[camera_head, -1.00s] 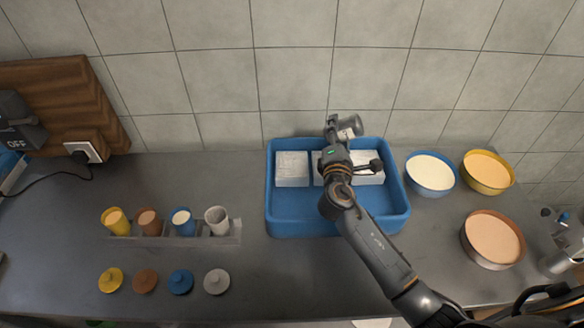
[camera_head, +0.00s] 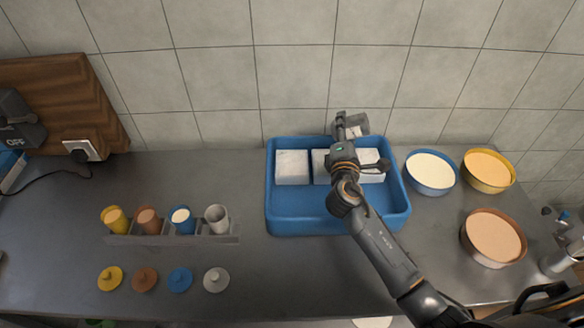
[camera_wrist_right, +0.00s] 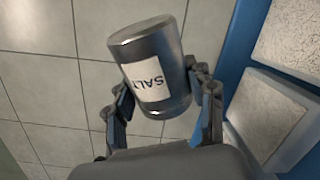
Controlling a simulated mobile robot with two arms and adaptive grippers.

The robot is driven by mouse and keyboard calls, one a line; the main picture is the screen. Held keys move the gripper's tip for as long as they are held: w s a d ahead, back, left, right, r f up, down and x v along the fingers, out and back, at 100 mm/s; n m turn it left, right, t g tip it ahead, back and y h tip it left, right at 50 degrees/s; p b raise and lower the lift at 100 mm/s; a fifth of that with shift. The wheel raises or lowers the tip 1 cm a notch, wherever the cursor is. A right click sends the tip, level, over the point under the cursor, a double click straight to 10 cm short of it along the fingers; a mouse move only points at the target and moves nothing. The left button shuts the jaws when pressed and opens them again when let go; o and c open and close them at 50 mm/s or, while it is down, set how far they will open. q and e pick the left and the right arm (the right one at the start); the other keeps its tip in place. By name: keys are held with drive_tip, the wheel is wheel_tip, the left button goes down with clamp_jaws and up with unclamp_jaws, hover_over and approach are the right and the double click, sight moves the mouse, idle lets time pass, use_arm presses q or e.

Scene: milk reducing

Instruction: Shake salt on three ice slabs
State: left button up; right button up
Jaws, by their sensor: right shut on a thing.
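My right gripper (camera_wrist_right: 160,115) is shut on a metal salt shaker (camera_wrist_right: 140,55) with a white label reading SALT. In the head view the shaker (camera_head: 357,124) is held tilted over the back of the blue tray (camera_head: 300,222). Three white ice slabs stand in a row along the tray's back: the left slab (camera_head: 292,167), the middle slab (camera_head: 320,167), mostly hidden by my arm, and the right slab (camera_head: 371,176), partly covered by it. Two slabs also show at the right of the wrist view. My left gripper is not in view.
Yellow (camera_head: 487,171), blue (camera_head: 430,173) and brown (camera_head: 493,238) bowls stand right of the tray. Several cups sit in a grey rack (camera_head: 130,240) at the left, with round lids (camera_head: 180,281) in front. A tiled wall is close behind the tray.

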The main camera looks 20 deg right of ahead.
drive_tip(key=shift+r+m+b, duration=0.2)
drive_tip(key=shift+m+b, duration=0.6)
drive_tip(key=shift+m, duration=0.7)
drive_tip(key=shift+r+m+b, duration=0.2)
drive_tip(key=shift+m+b, duration=0.6)
drive_tip(key=shift+m, duration=0.7)
drive_tip(key=shift+r+m+b, duration=0.2)
drive_tip(key=shift+m+b, duration=0.15)
drive_tip(key=shift+m, duration=0.55)
drive_tip(key=m+b, duration=0.1)
drive_tip(key=m, duration=0.3)
drive_tip(key=shift+r+b, duration=0.2)
drive_tip(key=shift+b, duration=0.2)
drive_tip(key=m, duration=0.1)
drive_tip(key=m+b, duration=0.1)
drive_tip(key=m, duration=0.1)
drive_tip(key=shift+r, duration=0.25)
drive_tip(key=shift+r+m, duration=0.15)
drive_tip(key=shift+m, duration=0.65)
